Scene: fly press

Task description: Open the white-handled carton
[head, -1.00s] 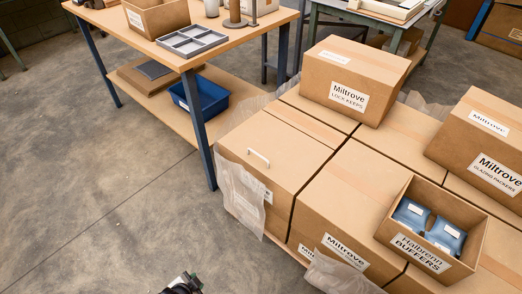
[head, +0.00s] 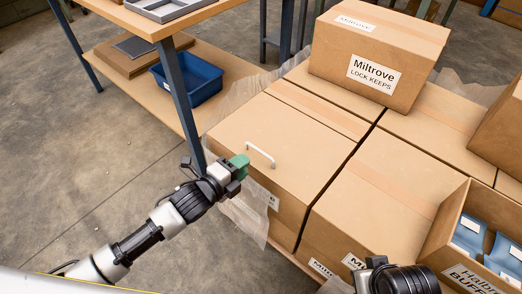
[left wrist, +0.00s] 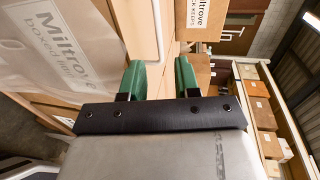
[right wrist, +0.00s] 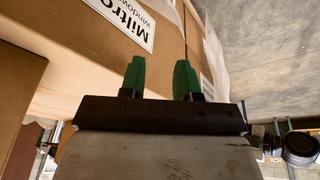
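The white-handled carton (head: 300,160) is brown and stands closed at the left front of the grouped cartons. Its white handle (head: 261,153) sits on top near the left front edge. My left gripper (head: 240,164) has green fingers and is just left of the handle, by the carton's upper front edge. In the left wrist view my left gripper (left wrist: 160,78) is open and empty, with a thin white bar (left wrist: 157,28), apparently the handle, beyond the finger gap. My right gripper (right wrist: 158,78) is open and empty in the right wrist view, near a labelled carton side (right wrist: 80,40).
A Miltrove Lock Keeps carton (head: 370,65) stands on the cartons behind. An open Buffers box (head: 440,240) with blue packs is at right. Loose clear wrap (head: 245,215) hangs on the front side. A workbench with a blue bin (head: 190,85) stands at back left.

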